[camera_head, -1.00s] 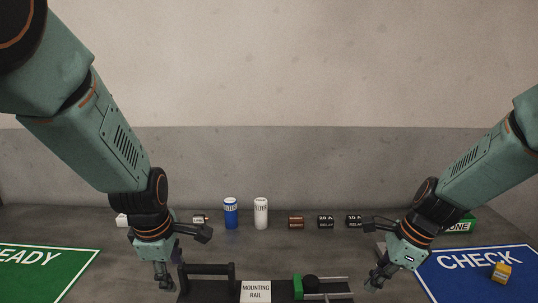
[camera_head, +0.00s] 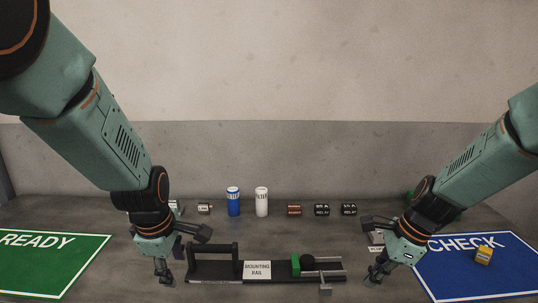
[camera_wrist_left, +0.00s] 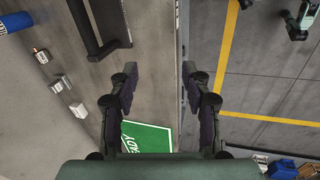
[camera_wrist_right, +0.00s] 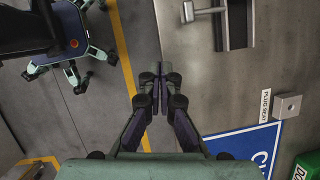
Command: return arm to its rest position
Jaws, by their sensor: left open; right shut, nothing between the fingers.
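My left gripper (camera_head: 163,279) hangs at the left of the mounting rail (camera_head: 225,282), near the bench's front edge. In the left wrist view its two fingers (camera_wrist_left: 160,85) are spread apart with nothing between them. My right gripper (camera_head: 373,275) hangs at the right of the rail, beside the blue CHECK mat (camera_head: 470,282). In the right wrist view its fingers (camera_wrist_right: 157,92) are together and empty. Both arms are bent downward from the upper corners.
A black handle (camera_head: 212,248) and a green block (camera_head: 296,265) are on the rail. A blue can (camera_head: 233,202), a white can (camera_head: 261,202) and several small parts stand behind. The green READY mat (camera_head: 50,265) is left; a yellow block (camera_head: 483,255) lies on the CHECK mat.

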